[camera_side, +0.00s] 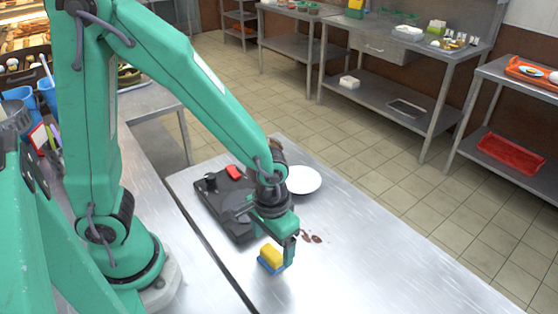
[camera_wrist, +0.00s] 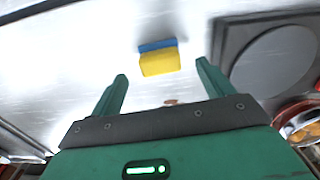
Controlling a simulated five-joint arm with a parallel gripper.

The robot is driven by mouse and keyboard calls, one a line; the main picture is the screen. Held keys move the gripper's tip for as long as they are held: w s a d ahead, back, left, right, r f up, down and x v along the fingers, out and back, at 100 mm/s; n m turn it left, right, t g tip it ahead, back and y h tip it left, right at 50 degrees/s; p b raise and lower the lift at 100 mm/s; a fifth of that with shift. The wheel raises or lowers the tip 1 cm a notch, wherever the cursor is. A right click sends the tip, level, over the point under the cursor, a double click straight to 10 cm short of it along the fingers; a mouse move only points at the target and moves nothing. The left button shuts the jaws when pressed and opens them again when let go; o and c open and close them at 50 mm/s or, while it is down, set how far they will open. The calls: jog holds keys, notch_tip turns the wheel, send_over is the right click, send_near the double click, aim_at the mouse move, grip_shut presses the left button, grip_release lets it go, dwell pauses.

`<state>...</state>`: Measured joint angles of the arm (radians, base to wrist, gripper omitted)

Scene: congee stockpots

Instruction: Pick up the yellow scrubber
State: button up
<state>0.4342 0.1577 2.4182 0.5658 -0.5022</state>
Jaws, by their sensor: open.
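The yellow scrubber (camera_side: 271,255) lies on the metal table, with a blue part (camera_side: 273,267) along its lower side. In the wrist view the yellow scrubber (camera_wrist: 160,63) sits ahead of the fingertips, roughly centred between them, with its blue part (camera_wrist: 157,45) on the far side. My gripper (camera_side: 290,252) is beside the scrubber in the side view and hides a little of its right side. In the wrist view my gripper (camera_wrist: 162,70) has its two fingers spread wide with nothing between them.
A black hotplate-like unit (camera_side: 228,208) stands behind and left of the scrubber, with a red object (camera_side: 234,172) on it. A white plate (camera_side: 303,180) lies farther back. The table's right front is clear.

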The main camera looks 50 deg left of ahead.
aim_at(272, 252)
jog(key=shift+f, duration=2.2)
jog(key=c, duration=1.1)
